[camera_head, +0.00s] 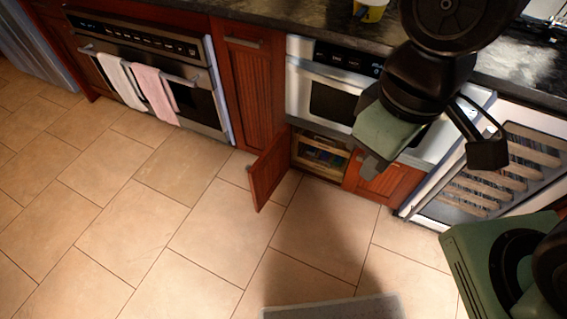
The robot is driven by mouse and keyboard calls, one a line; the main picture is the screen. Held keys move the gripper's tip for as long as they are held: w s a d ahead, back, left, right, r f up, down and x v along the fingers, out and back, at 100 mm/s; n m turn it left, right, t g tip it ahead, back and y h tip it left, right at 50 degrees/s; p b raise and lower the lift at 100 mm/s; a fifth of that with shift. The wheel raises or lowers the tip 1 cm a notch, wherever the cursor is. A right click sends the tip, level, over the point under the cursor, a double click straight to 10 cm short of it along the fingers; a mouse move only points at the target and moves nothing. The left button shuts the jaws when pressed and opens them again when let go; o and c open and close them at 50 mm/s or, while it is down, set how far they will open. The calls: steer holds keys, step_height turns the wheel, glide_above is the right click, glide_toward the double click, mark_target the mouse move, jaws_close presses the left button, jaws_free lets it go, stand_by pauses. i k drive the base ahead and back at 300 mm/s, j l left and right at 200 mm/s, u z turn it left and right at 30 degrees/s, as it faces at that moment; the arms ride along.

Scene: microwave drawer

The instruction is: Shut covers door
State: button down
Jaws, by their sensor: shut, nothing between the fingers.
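The left door (268,172) of the low wooden cabinet under the microwave stands wide open, swung out over the floor on its left side. The cabinet opening (320,153) shows a light wooden interior with some dark and bluish items inside, too small to tell. The right door (390,186) of the same cabinet is shut. My gripper (373,166) looks shut and empty. In the picture it overlaps the front of the right door, to the right of the open door and apart from it. My arm hides part of the microwave.
The microwave (331,102) sits above the cabinet. An oven (190,95) with two towels is at left, and a glass-front cooler (500,180) at right. The tiled floor (210,235) before the open door is clear. A grey mat (335,308) lies at the bottom.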

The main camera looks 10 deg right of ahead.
mark_target(266, 174)
steer(key=i+j+z, duration=0.1)
steer(key=j+z, duration=0.2)
steer(key=z, duration=0.2)
steer(key=i+j+z, duration=0.1)
steer(key=j+z, duration=0.2)
steer(key=z, duration=0.2)
steer(key=j+z, duration=0.2)
steer(key=j, duration=0.6)
steer(key=j+z, duration=0.15)
steer(key=j, duration=0.6)
steer(key=k+j+z, duration=0.2)
steer(key=j, duration=0.55)
steer(key=k+j, duration=0.1)
steer(key=j, duration=0.8)
steer(key=l, duration=0.35)
steer(key=k+l, duration=0.1)
steer(key=l, duration=0.25)
